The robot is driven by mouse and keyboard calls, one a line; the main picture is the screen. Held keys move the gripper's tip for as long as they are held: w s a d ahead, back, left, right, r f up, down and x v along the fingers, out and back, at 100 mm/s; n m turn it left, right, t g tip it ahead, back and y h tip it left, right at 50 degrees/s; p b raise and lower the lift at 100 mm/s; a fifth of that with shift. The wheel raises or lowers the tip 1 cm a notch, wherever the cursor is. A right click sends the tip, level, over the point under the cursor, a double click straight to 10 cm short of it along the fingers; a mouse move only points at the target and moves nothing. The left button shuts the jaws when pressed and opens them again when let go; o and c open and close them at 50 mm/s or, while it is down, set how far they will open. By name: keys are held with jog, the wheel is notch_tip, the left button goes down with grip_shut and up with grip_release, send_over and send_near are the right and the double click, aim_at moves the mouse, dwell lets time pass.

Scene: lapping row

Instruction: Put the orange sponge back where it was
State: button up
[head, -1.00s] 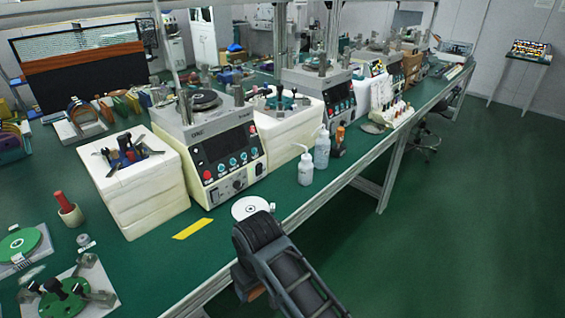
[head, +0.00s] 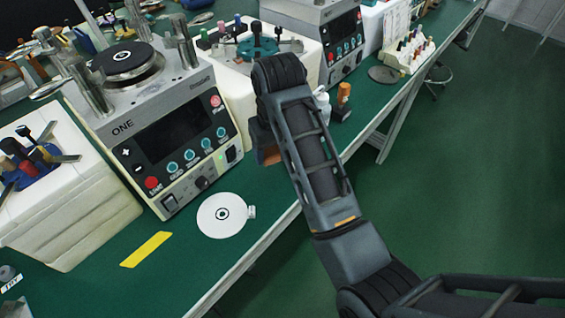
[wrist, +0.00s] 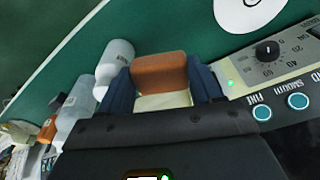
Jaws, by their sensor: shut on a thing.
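My gripper (wrist: 162,85) is shut on the orange sponge (wrist: 160,72), which sits between its two dark blue fingers in the wrist view. A pale surface shows just below the sponge; I cannot tell whether it is part of it. In the head view my arm reaches over the green bench near the front of the machine marked ONE. Only a small orange-brown patch of the sponge (head: 269,156) shows there, and my arm hides most of the gripper. The sponge appears held above the bench top.
A white disc (head: 213,222) and a yellow strip (head: 147,249) lie on the bench (head: 185,260). The machine (head: 165,125) stands behind them. White bottles (wrist: 117,58) and an orange-topped bottle (head: 343,95) stand near my gripper. Bench around the strip is clear.

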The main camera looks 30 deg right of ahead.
send_over(275, 181)
jog(key=f, duration=0.5)
jog(key=shift+s+f, duration=0.15)
jog(key=shift+s, duration=0.1)
jog(key=shift+f+p, duration=0.3)
jog(key=shift+f, duration=1.95)
jog(key=shift+f, duration=0.2)
jog(key=o, duration=0.7)
jog(key=shift+r, duration=0.1)
jog(key=r, duration=0.4)
jog(key=s+r, duration=0.1)
jog(key=r, duration=0.7)
jog(key=shift+s+a+b, duration=0.1)
jog(key=shift+s+b, duration=0.2)
jog(key=shift+s, duration=0.1)
